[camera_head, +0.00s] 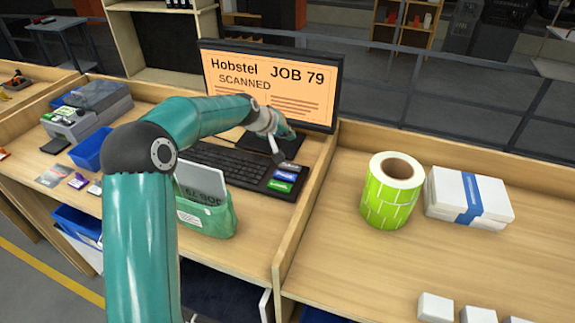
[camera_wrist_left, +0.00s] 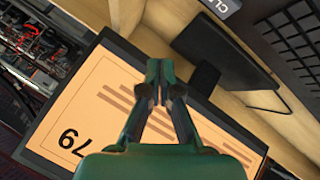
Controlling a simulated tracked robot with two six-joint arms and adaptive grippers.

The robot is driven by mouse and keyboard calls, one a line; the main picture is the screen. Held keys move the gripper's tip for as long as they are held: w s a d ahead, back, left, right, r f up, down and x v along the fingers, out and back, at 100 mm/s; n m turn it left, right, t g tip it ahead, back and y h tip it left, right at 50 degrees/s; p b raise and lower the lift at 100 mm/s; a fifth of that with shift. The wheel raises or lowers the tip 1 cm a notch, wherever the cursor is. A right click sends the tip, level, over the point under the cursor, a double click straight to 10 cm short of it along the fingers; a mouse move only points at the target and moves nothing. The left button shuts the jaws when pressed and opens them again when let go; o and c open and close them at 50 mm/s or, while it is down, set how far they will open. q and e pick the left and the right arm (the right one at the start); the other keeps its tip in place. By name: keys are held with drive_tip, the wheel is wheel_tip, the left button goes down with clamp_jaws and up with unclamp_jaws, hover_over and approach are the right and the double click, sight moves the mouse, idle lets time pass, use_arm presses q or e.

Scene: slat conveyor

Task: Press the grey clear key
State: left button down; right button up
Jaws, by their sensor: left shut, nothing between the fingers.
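The grey clear key (camera_head: 291,167) is the farthest of three keys on a small dark keypad right of the keyboard, above a blue key (camera_head: 285,176) and a green key (camera_head: 279,187). In the left wrist view, part of a dark grey key with the letters "CL" (camera_wrist_left: 217,6) shows at the top edge. My left gripper (camera_head: 279,158) is shut and empty, with its tips just left of the grey key in the head view; I cannot tell whether they touch it. The gripper also shows in the left wrist view (camera_wrist_left: 160,70), pointing past the monitor. My right gripper is out of view.
The monitor (camera_head: 270,80) reading "Hobstel JOB 79 SCANNED" stands behind the keys. The black keyboard (camera_head: 225,168) lies to their left. A green pouch (camera_head: 208,218) holding a grey card stands in front. A wooden divider (camera_head: 306,205) rises on the right.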

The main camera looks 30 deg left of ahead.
sight(288, 167)
use_arm(q)
drive_tip(key=shift+f, duration=0.15)
wheel_tip(288, 167, down, 8)
drive_tip(key=b, duration=0.6)
drive_tip(key=shift+r, duration=0.2)
drive_tip(key=shift+f+b, duration=0.45)
drive_tip(key=shift+b, duration=0.05)
drive_tip(key=shift+f, duration=0.1)
idle(0.6)
drive_tip(key=shift+w+f+b, duration=0.1)
drive_tip(key=shift+f+b, duration=0.2)
drive_tip(key=shift+b, duration=0.05)
drive_tip(key=shift+f+b, duration=0.45)
drive_tip(key=shift+b, duration=0.05)
idle(0.5)
drive_tip(key=shift+r, duration=0.1)
drive_tip(key=shift+r+p, duration=0.65)
drive_tip(key=shift+r, duration=0.2)
